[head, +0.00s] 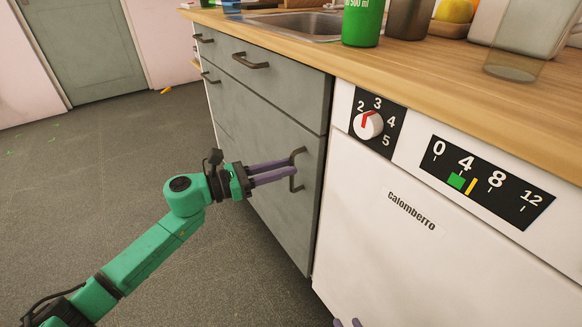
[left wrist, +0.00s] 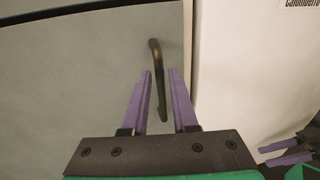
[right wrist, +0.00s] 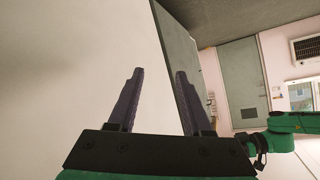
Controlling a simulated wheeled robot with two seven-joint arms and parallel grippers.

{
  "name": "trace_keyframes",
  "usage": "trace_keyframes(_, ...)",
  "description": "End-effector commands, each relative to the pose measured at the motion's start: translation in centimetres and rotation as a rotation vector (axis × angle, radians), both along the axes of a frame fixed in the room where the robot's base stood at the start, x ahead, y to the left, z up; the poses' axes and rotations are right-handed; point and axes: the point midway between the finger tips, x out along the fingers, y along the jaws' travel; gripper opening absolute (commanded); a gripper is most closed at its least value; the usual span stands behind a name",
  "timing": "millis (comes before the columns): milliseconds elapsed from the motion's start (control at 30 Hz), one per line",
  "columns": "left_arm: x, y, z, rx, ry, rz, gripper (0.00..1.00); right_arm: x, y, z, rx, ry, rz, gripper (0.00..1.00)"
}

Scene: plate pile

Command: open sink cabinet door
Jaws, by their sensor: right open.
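The sink cabinet door (head: 285,215) is a grey panel below a drawer and looks closed. Its dark vertical handle (head: 299,154) is near the door's right edge. My left gripper (head: 292,169) is at this handle with its purple fingers pointing at the door. In the left wrist view the handle (left wrist: 155,52) shows between the two fingers (left wrist: 160,72), with gaps beside it, so the gripper is open. I cannot tell whether a finger touches it. My right gripper (right wrist: 159,72) is open and empty, facing a white surface; its fingertips (head: 347,323) show at the head view's bottom edge.
A white dishwasher (head: 370,250) with a dial stands right of the door. The wooden countertop (head: 290,45) above holds a sink (head: 298,24), a green bottle (head: 362,22) and a glass (head: 513,50). The grey floor (head: 110,170) left of the cabinet is mostly clear.

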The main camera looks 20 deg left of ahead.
Motion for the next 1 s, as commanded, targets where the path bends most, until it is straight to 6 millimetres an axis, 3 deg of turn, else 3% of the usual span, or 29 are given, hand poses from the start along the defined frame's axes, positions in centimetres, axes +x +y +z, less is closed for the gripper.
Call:
trace_keyframes(167, 1.5, -1.8, 0.0, -0.002, 0.000, 0.000, 0.27, 0.0, 0.0, 0.0, 0.000, 0.000, 0.000, 0.50)
trace_keyframes(433, 1.7, -2.1, 0.0, -0.001, 0.002, 0.000, 0.27, 0.0, 0.0, 0.0, -0.002, 0.000, 0.000, 0.50)
trace_keyframes(500, 1.7, -2.0, 0.0, -0.001, 0.002, 0.001, 0.00, 0.0, 0.0, 0.0, -0.002, 0.000, 0.000, 0.50)
trace_keyframes(1000, 1.7, -2.0, 0.0, -0.003, 0.002, 0.001, 0.00, 0.1, -0.1, 0.0, -0.002, 0.000, 0.000, 0.50)
